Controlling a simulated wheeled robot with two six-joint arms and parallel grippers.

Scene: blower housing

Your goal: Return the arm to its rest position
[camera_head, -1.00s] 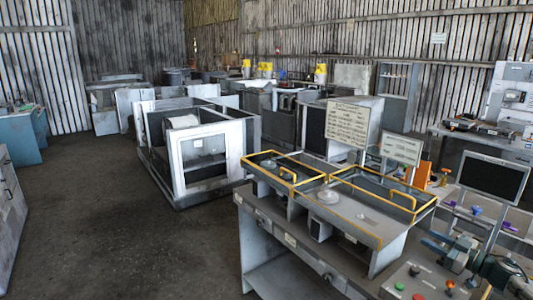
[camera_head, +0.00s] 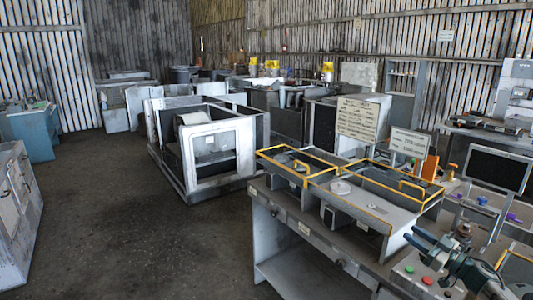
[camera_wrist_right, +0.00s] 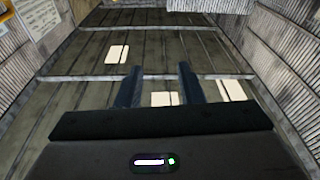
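My right gripper (camera_head: 418,241) reaches in from the lower right of the head view, above the workbench near the button panel. In the right wrist view its two fingers (camera_wrist_right: 160,82) stand apart with nothing between them, so it is open and empty. That wrist camera looks up at the roof and its bright skylights. My left gripper is in neither view.
The workbench (camera_head: 300,236) carries yellow-railed trays (camera_head: 349,201), a sign (camera_head: 357,119), a monitor (camera_head: 497,168) and a red button (camera_head: 427,280). A white-framed open housing (camera_head: 222,150) stands on the floor beyond. A drawer cabinet (camera_head: 12,220) is at the left. Open floor lies between.

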